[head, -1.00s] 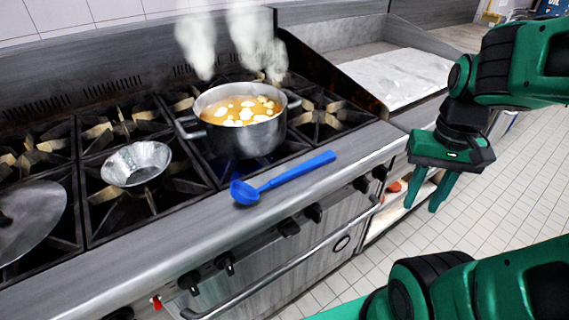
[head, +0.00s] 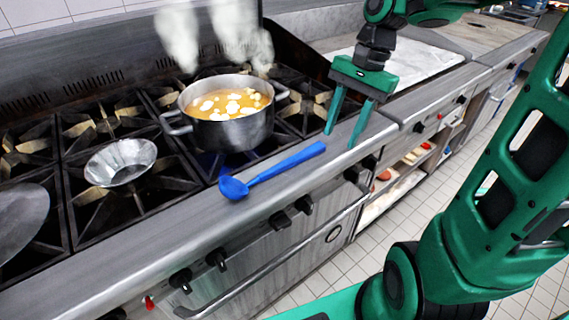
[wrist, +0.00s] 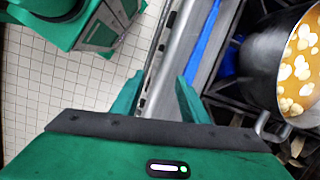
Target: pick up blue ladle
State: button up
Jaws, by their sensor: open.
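The blue ladle (head: 272,171) lies on the steel front ledge of the stove, its bowl at the left end and its handle pointing right. My green gripper (head: 340,140) is open and empty, above the ledge just right of the handle's end. In the wrist view the ladle's handle (wrist: 208,38) shows beyond the fingers, and my gripper (wrist: 158,90) has its two fingers apart with nothing between them.
A steel pot (head: 228,130) of steaming orange soup stands on a burner behind the ladle. A small metal bowl (head: 120,163) sits on the grates to the left. The ledge (head: 110,240) is otherwise clear. Open shelves (head: 395,178) are below right.

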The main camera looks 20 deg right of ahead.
aim_at(292, 158)
jog(key=w+a+m, duration=0.1)
jog(key=a, duration=0.1)
jog(key=w+a+f+m+y, duration=0.1)
jog(key=w+a, duration=0.1)
jog(key=w+a+f+g, duration=0.1)
jog(key=w+a, duration=0.1)
jog(key=a, duration=0.1)
jog(key=shift+w+f+m+y, duration=0.2)
jog(key=shift+w+m+y, duration=0.05)
jog(key=shift+m+y, duration=0.15)
jog(key=shift+w+x, duration=0.1)
jog(key=shift+x, duration=1.55)
jog(key=shift+w+x, duration=0.15)
jog(key=shift+x, duration=1.5)
grip_shut()
